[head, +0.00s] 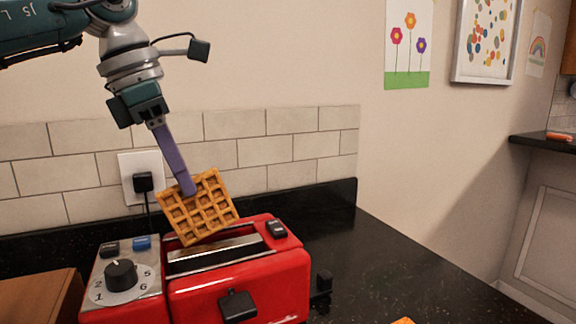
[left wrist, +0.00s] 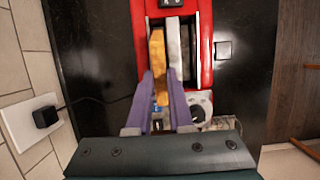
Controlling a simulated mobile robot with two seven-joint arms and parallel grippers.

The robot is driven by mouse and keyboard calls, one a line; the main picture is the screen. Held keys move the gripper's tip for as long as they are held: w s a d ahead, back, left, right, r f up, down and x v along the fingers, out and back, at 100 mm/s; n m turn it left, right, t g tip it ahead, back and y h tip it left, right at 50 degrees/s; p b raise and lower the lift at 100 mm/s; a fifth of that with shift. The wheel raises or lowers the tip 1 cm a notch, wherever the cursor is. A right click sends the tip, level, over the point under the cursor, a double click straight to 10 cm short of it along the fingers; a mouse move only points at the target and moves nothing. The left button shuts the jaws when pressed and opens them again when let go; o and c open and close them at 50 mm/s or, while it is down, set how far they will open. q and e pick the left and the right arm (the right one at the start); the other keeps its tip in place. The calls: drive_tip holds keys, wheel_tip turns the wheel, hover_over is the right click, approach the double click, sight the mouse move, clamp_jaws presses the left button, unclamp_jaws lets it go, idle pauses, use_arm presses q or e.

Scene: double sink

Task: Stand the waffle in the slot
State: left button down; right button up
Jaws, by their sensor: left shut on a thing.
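The waffle (head: 200,208) is golden and square, held tilted above the red toaster (head: 240,286) in the head view. My left gripper (head: 188,190) is shut on the waffle's upper edge with its purple fingers. In the left wrist view the waffle (left wrist: 158,62) shows edge-on between the fingers (left wrist: 168,98), over the toaster (left wrist: 205,50). The waffle's lower corner is close to the rear slot; I cannot tell whether it is inside it. The front slot (head: 215,254) shows metal walls. My right gripper is not in view.
A plugged-in cord (head: 144,182) runs down the tiled wall behind. A brown wooden box (head: 40,297) stands at left. The dark counter (head: 385,260) to the right is mostly clear.

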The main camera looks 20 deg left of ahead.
use_arm(q)
wheel_tip(320, 180, down, 2)
drive_tip(key=shift+f+b, duration=0.25)
drive_tip(key=shift+b, duration=0.65)
drive_tip(key=shift+f+b, duration=0.65)
drive_tip(key=shift+f, duration=0.4)
drive_tip(key=c, duration=0.7)
unclamp_jaws()
drive_tip(key=shift+c, duration=0.2)
drive_tip(key=shift+o, duration=0.3)
drive_tip(key=shift+o, duration=1.3)
drive_tip(key=shift+r, duration=0.1)
